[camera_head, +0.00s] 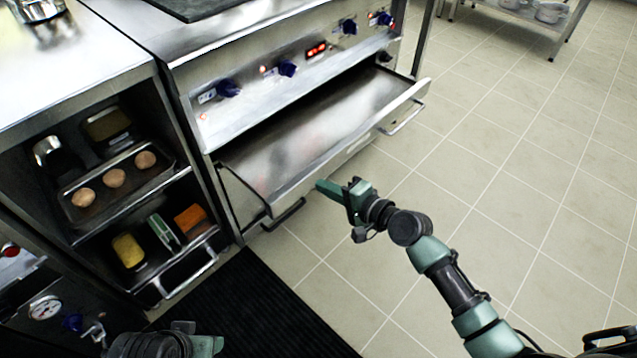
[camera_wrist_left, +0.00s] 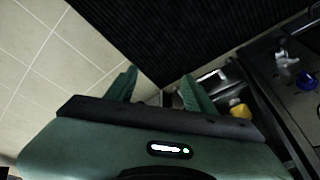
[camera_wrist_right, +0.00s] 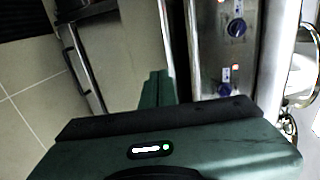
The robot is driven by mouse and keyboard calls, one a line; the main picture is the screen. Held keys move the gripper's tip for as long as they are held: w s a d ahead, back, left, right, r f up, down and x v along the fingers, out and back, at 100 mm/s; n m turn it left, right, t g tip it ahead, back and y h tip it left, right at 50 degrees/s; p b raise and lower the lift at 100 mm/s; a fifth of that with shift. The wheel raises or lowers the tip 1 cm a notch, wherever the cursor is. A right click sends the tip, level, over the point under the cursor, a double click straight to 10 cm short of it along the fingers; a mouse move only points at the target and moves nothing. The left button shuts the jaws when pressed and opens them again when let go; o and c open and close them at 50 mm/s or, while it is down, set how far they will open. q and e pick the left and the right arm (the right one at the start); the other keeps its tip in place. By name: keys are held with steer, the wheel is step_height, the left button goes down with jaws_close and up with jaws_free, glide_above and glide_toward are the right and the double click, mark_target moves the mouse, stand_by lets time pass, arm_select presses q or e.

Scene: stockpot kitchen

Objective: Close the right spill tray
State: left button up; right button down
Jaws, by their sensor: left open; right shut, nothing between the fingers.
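The spill tray (camera_head: 325,125), a wide shallow steel drawer, is pulled out from under the stove's knob panel. A bar handle (camera_head: 405,117) shows at the right of its front, and a darker handle (camera_head: 285,215) shows at the near-left end. My right gripper (camera_head: 322,187) is shut and empty, just in front of the tray's front face; I cannot tell whether it touches. Its closed fingers also show in the right wrist view (camera_wrist_right: 157,78). My left gripper is open and empty in the left wrist view (camera_wrist_left: 160,90), above the floor, away from the tray.
The stove's knob panel (camera_head: 285,70) runs above the tray. A cabinet (camera_head: 110,215) with a tray of round buns (camera_head: 114,178) and sponges stands at the left. A black mat (camera_head: 250,310) lies on the floor. Tiled floor (camera_head: 480,140) at the right is clear.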

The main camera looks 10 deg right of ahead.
arm_select(q)
steer(key=shift+s+r, duration=0.15)
steer(key=shift+r, duration=0.4)
arm_select(e)
steer(key=shift+w+a, duration=0.8)
steer(key=shift+w, duration=0.25)
